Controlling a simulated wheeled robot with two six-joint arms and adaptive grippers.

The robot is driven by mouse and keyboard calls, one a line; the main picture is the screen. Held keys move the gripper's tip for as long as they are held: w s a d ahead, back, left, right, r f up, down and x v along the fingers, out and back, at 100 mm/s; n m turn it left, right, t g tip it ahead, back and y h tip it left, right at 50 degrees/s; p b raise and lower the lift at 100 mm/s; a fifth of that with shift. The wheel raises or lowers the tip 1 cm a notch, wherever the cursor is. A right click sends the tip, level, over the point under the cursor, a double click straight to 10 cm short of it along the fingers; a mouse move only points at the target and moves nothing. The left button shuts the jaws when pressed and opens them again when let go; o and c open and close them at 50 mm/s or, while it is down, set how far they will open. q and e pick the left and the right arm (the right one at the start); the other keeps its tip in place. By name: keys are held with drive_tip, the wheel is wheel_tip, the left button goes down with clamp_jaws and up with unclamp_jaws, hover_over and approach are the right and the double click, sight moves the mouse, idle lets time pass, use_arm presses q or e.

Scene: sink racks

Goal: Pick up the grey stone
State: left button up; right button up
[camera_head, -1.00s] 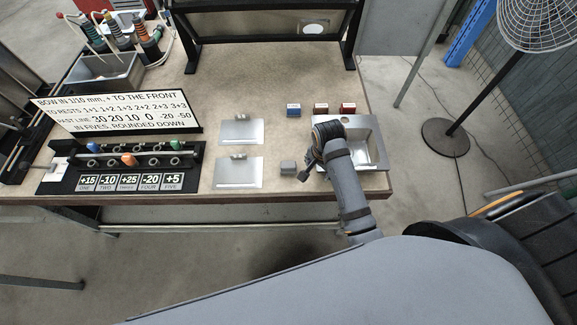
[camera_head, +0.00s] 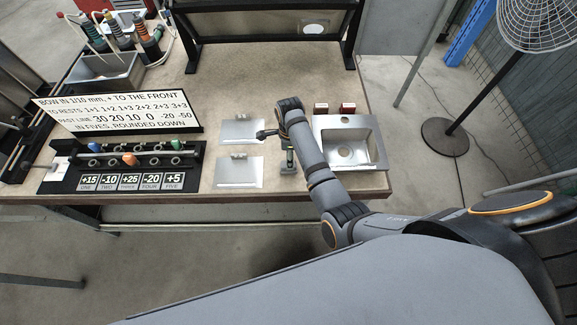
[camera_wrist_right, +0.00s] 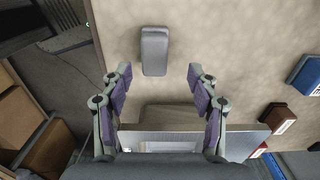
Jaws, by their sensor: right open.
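The grey stone (camera_wrist_right: 154,50) is a small rounded block lying on the beige bench top, near its front edge. In the right wrist view it lies beyond my fingertips, about midway between them and apart from both. In the head view the stone (camera_head: 287,170) is mostly covered by my right gripper (camera_head: 289,157), which is above it. My right gripper's purple-padded fingers (camera_wrist_right: 160,75) are spread wide with nothing between them. My left gripper is not in view.
A steel sink (camera_head: 374,157) is just right of my right arm. Two metal plates (camera_head: 238,172) lie to the left. A blue box (camera_wrist_right: 307,72) shows in the wrist view. A black numbered rack (camera_head: 125,164) is farther left.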

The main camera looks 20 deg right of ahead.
drive_tip(key=f, duration=0.3)
drive_tip(key=f+p, duration=0.1)
drive_tip(key=shift+s+a+f, duration=0.3)
drive_tip(key=shift+s, duration=0.05)
drive_tip(key=shift+f, duration=0.35)
drive_tip(key=shift+r, duration=0.1)
clamp_jaws()
